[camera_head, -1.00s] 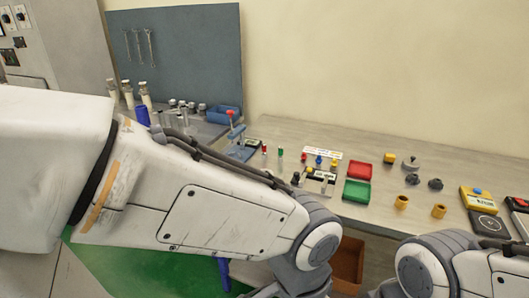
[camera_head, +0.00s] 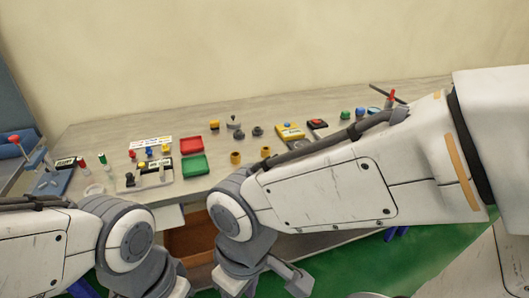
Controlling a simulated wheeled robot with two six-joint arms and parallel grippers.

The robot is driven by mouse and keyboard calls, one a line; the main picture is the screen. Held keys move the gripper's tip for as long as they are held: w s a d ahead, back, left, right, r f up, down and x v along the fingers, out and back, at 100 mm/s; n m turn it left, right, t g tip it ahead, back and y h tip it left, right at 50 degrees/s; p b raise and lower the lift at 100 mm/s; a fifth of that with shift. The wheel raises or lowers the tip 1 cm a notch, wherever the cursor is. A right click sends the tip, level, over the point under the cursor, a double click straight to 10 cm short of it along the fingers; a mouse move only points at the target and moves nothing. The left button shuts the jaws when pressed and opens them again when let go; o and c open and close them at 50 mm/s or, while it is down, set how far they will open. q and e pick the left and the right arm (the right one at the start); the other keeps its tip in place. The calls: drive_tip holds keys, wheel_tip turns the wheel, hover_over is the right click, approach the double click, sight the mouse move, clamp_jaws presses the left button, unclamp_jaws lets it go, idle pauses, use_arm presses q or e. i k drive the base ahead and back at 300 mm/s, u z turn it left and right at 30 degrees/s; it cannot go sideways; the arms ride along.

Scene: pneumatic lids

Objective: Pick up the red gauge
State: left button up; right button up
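I cannot tell for certain which thing is the red gauge. A small upright red-topped piece (camera_head: 83,163) stands on the bench at the left, beside a similar green-topped piece (camera_head: 103,159). Another red upright piece (camera_head: 390,98) stands at the far right, partly hidden by my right arm. My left arm comes in at the bottom left, and its gripper is out of view. My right arm reaches across from the right, its wrist end bent down at the bottom middle. The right gripper (camera_head: 290,278) shows only in part below the bench edge; its opening is unclear.
An orange-brown bin (camera_head: 190,240) is under the bench edge. The back strip is clear.

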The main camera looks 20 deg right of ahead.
sight(85, 170)
drive_tip(key=u, duration=0.55)
drive_tip(key=i, duration=1.5)
drive_tip(key=z, duration=0.65)
